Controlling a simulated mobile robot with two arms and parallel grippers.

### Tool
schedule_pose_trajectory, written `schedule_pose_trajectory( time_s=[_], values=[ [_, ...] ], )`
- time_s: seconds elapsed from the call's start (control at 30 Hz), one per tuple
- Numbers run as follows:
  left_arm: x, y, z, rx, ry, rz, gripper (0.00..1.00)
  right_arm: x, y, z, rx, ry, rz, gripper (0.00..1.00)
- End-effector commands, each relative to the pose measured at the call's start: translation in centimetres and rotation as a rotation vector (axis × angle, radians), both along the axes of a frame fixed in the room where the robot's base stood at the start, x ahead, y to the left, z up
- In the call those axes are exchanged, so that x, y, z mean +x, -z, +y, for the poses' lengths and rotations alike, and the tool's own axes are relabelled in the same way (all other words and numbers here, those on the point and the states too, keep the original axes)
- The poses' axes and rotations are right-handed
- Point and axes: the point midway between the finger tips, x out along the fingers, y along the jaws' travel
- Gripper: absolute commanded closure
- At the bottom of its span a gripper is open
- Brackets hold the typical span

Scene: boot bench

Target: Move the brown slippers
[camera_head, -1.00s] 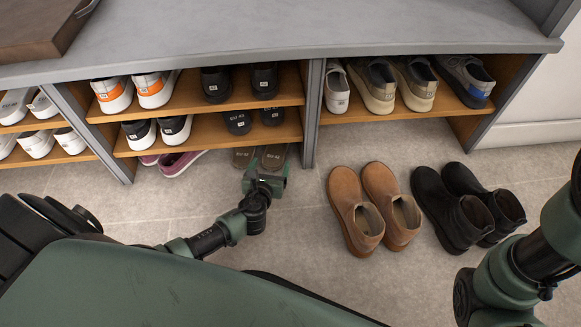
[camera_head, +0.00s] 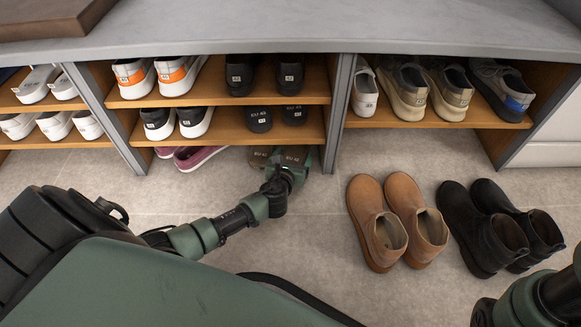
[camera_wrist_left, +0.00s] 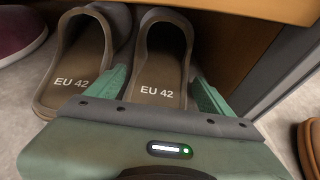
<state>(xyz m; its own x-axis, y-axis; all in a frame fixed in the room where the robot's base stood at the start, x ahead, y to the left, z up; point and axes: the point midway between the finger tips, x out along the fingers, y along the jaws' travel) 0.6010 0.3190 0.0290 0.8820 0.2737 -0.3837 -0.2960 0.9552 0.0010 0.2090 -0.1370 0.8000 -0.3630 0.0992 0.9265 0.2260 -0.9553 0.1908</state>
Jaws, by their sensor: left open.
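The pair of brown slippers (camera_head: 260,157) stands on the floor under the lowest shelf of the bench, partly hidden by my left gripper (camera_head: 295,168) in the head view. In the left wrist view, the left slipper (camera_wrist_left: 82,62) and the right slipper (camera_wrist_left: 162,65) are side by side, heels toward me, each marked "EU 42". My left gripper (camera_wrist_left: 158,82) is open at the heel of the right slipper. One finger is between the two slippers and the other is on the right slipper's right side. Whether the fingers touch it, I cannot tell. My right gripper is out of view.
Purple shoes (camera_head: 195,157) lie left of the slippers. The bench divider (camera_head: 338,110) stands close on the right. Tan boots (camera_head: 395,222) and black boots (camera_head: 495,228) stand on the floor. The lower shelf (camera_head: 225,128) hangs low above the slippers.

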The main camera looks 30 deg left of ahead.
Motion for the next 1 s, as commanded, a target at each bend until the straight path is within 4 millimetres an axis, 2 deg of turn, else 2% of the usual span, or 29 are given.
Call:
schedule_pose_trajectory(
  time_s=[0.1, 0.43, 0.6, 0.67, 0.87, 1.0],
  values=[
    [0.7, 0.4, 0.3, -0.001, 0.000, -0.001, 0.18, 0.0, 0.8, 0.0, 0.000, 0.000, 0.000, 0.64],
    [0.9, 0.3, 0.3, 0.000, 0.000, 0.000, 0.18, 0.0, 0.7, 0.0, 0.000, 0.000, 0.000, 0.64],
    [0.9, 0.3, 0.3, 0.000, 0.000, 0.000, 0.66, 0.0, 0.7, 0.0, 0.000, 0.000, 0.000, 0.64],
    [0.9, 0.3, 0.3, 0.000, 0.000, 0.000, 0.80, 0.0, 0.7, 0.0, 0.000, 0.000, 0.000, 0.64],
    [0.9, 0.3, 0.6, 0.000, 0.000, 0.000, 0.80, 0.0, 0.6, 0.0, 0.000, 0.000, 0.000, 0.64],
    [1.0, 0.2, 1.7, 0.002, -0.001, 0.000, 0.80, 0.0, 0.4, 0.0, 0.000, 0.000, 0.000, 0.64]
  ],
)
